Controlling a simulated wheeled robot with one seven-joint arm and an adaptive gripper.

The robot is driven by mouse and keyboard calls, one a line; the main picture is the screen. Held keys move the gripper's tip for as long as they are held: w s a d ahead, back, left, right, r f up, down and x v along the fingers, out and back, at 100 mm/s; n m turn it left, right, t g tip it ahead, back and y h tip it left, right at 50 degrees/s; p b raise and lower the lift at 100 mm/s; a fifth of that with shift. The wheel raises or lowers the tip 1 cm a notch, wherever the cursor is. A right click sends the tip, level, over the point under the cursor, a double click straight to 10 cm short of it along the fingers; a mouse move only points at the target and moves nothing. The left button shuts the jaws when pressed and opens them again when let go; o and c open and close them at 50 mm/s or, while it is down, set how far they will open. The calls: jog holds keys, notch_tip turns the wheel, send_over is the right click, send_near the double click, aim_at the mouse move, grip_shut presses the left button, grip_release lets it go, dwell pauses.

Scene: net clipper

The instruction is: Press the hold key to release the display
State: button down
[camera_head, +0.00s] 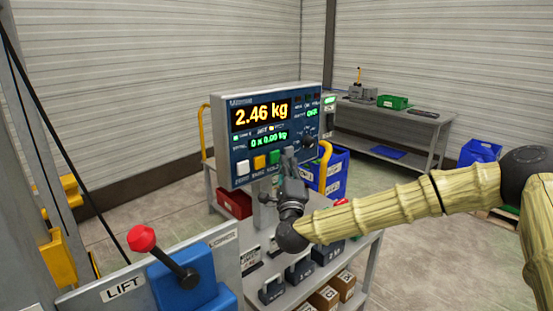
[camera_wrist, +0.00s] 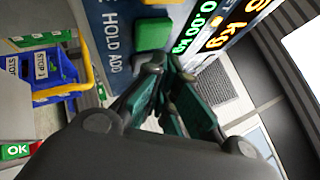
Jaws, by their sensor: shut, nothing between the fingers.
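The display panel (camera_head: 222,130) reads 2.46 kg in orange, with a green 0 x 0.00 kg line below. Along its lower edge are a white key (camera_head: 242,168), an amber key (camera_head: 259,162) and the green hold key (camera_head: 274,157). In the wrist view the green hold key (camera_wrist: 153,34) sits beside the word HOLD, with ADD printed beyond it. In the wrist view my fingertips (camera_wrist: 168,72) are close to the panel, below the hold key. Contact cannot be told.
A cart (camera_head: 367,257) under the panel carries dark weights and small boxes. Blue bins (camera_head: 333,172) stand behind. A lift lever with a red knob (camera_head: 141,238) is at front left. A workbench (camera_head: 437,137) stands at back right. The floor between is clear.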

jog(key=shift+w+a, duration=0.15)
jog(key=shift+w+a+b, duration=0.15)
jog(key=shift+b, duration=0.3)
jog(key=shift+w+a, duration=0.25)
jog(key=shift+a, duration=0.05)
dwell(0.8)
jog(key=shift+s+d+b, duration=0.1)
jog(key=shift+d+b, duration=0.05)
jog(key=shift+b, duration=0.25)
jog(key=shift+s+d, duration=0.45)
jog(key=shift+s+d+b, duration=0.85)
jog(key=shift+s+d, duration=0.95)
